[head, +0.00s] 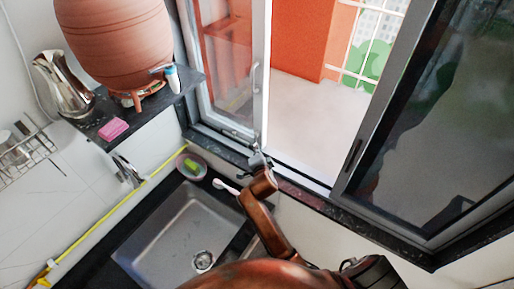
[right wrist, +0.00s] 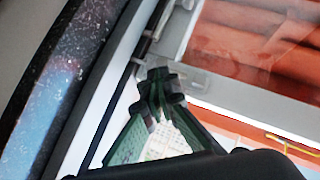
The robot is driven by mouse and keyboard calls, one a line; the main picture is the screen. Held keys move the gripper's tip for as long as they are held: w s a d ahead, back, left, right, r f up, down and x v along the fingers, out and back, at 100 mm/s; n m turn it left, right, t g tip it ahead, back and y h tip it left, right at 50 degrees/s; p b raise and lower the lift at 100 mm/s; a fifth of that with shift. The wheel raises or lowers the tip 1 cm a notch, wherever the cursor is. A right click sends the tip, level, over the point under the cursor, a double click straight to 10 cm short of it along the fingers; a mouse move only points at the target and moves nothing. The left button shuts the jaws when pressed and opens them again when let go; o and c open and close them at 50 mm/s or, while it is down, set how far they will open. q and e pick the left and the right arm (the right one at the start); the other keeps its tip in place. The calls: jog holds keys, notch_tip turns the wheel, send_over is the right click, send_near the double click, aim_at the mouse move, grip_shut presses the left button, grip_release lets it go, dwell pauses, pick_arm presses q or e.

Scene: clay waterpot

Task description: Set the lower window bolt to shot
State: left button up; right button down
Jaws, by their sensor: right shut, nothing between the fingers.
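The window's left glazed sash (head: 227,60) stands at the left of the opening, with a grey handle (head: 255,78) on its edge stile. The lower bolt is small metal fittings at the foot of this sash; in the right wrist view a grey metal piece (right wrist: 190,82) shows just beyond my fingertips. Whether the bolt is shot or drawn I cannot tell. My right gripper (head: 258,158) is at the sash's lower corner by the sill. In the right wrist view its green fingers (right wrist: 162,88) meet at the tips, shut and empty. Contact with the bolt is unclear. My left gripper is out of view.
A dark sliding pane (head: 425,110) fills the right side. The dark sill (head: 330,203) runs below the window.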

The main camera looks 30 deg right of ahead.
jog(key=v, duration=0.6)
jog(key=shift+s, duration=0.2)
